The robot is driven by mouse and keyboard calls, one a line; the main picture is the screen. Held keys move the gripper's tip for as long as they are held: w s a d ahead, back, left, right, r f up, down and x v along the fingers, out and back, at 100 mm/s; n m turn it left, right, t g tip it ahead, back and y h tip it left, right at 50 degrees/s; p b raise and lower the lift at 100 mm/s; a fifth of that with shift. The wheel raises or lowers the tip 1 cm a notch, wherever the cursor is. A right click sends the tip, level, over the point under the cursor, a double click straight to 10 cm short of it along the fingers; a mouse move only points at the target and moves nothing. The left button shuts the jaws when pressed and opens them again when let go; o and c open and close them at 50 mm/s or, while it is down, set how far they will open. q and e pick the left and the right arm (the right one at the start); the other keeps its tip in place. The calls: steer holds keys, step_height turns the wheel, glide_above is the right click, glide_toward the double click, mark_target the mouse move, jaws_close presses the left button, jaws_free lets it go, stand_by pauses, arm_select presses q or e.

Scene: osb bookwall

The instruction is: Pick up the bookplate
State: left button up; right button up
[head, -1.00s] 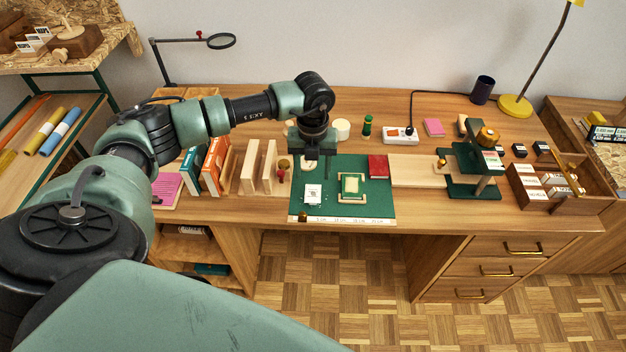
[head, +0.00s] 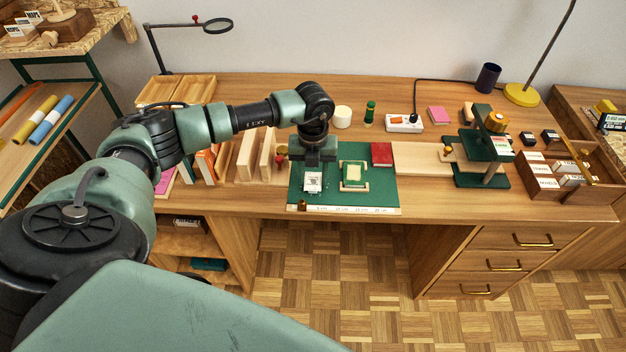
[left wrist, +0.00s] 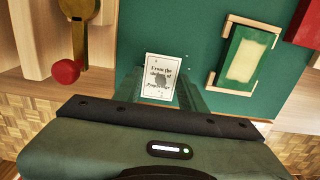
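The bookplate (head: 313,184), a small white printed card, lies on the left part of the green cutting mat (head: 380,200). In the left wrist view the bookplate (left wrist: 162,76) shows its text and a dark emblem. My left gripper (head: 315,168) points down over the mat and hides the card's far edge in the head view. In the left wrist view the left gripper (left wrist: 161,95) has its fingers apart, one on each side of the card, with nothing held. The remaining height above the mat is hard to tell. My right gripper is not in view.
A green book in a wooden frame (head: 353,174) lies right of the card, with a red book (head: 381,154) beyond it. Wooden stands (head: 257,155) and a red knob (left wrist: 66,71) are on the left. A small brass piece (head: 302,205) sits at the mat's front edge.

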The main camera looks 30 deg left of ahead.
mark_target(314, 181)
arm_select(q)
steer(key=c, duration=0.4)
steer(key=shift+r+p, duration=0.55)
steer(key=shift+r, duration=0.15)
steer(key=shift+c, duration=0.4)
step_height(314, 181, up, 7)
steer(key=p, duration=0.4)
steer(key=shift+f+p, duration=0.15)
steer(key=shift+p, duration=0.2)
